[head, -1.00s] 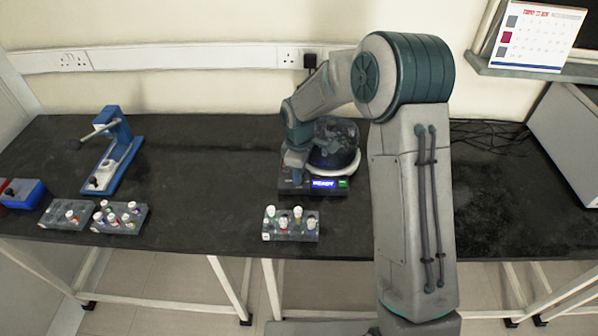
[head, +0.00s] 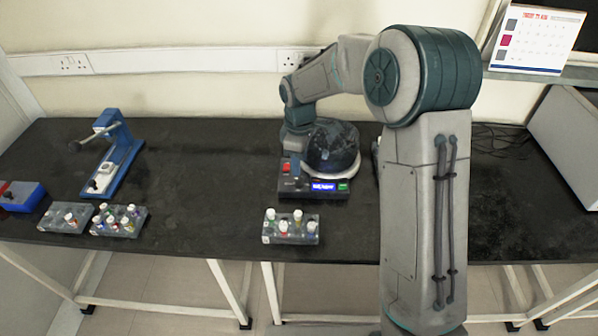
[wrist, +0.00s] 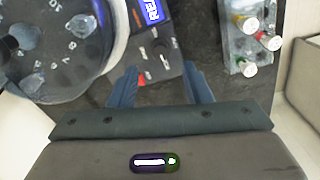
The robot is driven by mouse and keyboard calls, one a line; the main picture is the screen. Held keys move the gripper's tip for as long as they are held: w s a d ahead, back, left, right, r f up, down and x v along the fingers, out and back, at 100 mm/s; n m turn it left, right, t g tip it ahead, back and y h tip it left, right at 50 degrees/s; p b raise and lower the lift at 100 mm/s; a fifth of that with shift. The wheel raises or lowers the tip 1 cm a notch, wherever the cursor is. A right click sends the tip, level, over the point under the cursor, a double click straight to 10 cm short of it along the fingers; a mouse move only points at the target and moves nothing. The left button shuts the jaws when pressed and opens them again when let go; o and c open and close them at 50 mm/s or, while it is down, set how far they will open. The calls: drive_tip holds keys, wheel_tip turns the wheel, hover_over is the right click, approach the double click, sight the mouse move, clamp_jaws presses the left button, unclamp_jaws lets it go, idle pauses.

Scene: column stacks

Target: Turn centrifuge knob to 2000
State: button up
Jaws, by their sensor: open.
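The centrifuge (head: 312,193) stands on the black bench with a dark round lid (head: 333,148). Its front panel carries a lit blue display (head: 323,186), a red button (head: 286,168) and a green button (head: 343,186). In the wrist view the display (wrist: 151,11) shows partly, with the numbered rotor (wrist: 60,45) at left. My gripper (wrist: 160,72) is open, its two blue fingers apart over the panel's end. A small dark knob-like part (wrist: 160,46) shows beyond the fingertips; its setting is unreadable. I see no contact with it.
A rack of capped tubes (head: 291,232) stands just in front of the centrifuge and also shows in the wrist view (wrist: 247,38). More tube racks (head: 118,220) and a blue stand (head: 118,160) are at left. The bench between is clear.

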sight(300, 179)
wheel_tip(300, 179, up, 8)
drive_tip(key=shift+f, duration=0.2)
idle(0.3)
drive_tip(key=s+d+r+m+t, duration=0.1)
drive_tip(key=s+d+r+m, duration=0.3)
drive_tip(key=s, duration=0.3)
drive_tip(key=s+d+r+m+t, duration=0.1)
drive_tip(key=s+d+r+m, duration=0.1)
drive_tip(key=s+d+m, duration=0.35)
drive_tip(key=s+d+f+m, duration=0.1)
drive_tip(key=s+d+m, duration=0.1)
drive_tip(key=s, duration=0.4)
drive_tip(key=s+d+f+m+t, duration=0.1)
drive_tip(key=s+d+m, duration=0.2)
drive_tip(key=s, duration=0.4)
drive_tip(key=shift+d, duration=0.4)
drive_tip(key=shift+c, duration=0.3)
